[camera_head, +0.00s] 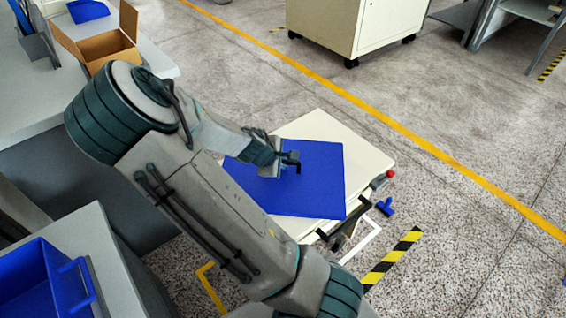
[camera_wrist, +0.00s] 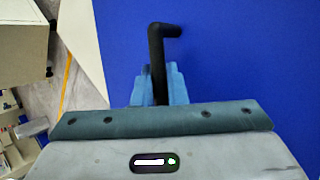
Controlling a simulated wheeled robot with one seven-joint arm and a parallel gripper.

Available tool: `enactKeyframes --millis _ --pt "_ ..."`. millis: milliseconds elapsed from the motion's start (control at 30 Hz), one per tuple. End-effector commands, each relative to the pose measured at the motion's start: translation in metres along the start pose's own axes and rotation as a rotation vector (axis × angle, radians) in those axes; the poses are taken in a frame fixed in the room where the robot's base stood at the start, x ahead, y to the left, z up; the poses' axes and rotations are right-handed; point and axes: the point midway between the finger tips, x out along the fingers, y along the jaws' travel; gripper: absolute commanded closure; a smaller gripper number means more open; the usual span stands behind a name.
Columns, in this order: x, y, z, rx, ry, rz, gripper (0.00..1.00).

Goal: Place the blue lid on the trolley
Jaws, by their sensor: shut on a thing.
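The blue lid (camera_head: 318,185) is a flat blue sheet over the cream top of the trolley (camera_head: 318,125) in the head view. The lid's front right corner reaches the trolley's edge. I cannot tell whether the lid rests on the top or is slightly above it. My gripper (camera_head: 283,160) is at the lid's black bent handle (camera_head: 293,160), shut on it. In the wrist view the blue fingers of my gripper (camera_wrist: 158,85) close around the black handle (camera_wrist: 157,50), and the lid (camera_wrist: 240,60) fills most of the picture.
A blue bin (camera_head: 45,285) stands at lower left. An open cardboard box (camera_head: 100,45) sits on a grey bench at upper left. A cream cabinet (camera_head: 350,25) stands behind the trolley. The trolley has a red knob (camera_head: 390,173).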

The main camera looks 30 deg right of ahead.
Motion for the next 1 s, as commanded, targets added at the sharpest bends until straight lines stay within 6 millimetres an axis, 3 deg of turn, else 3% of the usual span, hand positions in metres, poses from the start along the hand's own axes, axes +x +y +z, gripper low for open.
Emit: enactKeyframes --millis 167,200,233,267,633,1000 --pt "0.003 -0.002 -0.001 0.0 0.0 0.0 1.0" --pt "0.002 -0.001 -0.001 0.0 0.0 0.0 0.77" --pt "0.002 -0.001 -0.001 0.0 0.0 0.0 0.68" --pt "0.002 -0.001 -0.001 0.0 0.0 0.0 0.66" --pt "-0.006 0.0 -0.001 -0.003 0.001 -0.001 0.66" --pt "-0.065 0.002 0.0 -0.004 0.004 0.001 0.66"
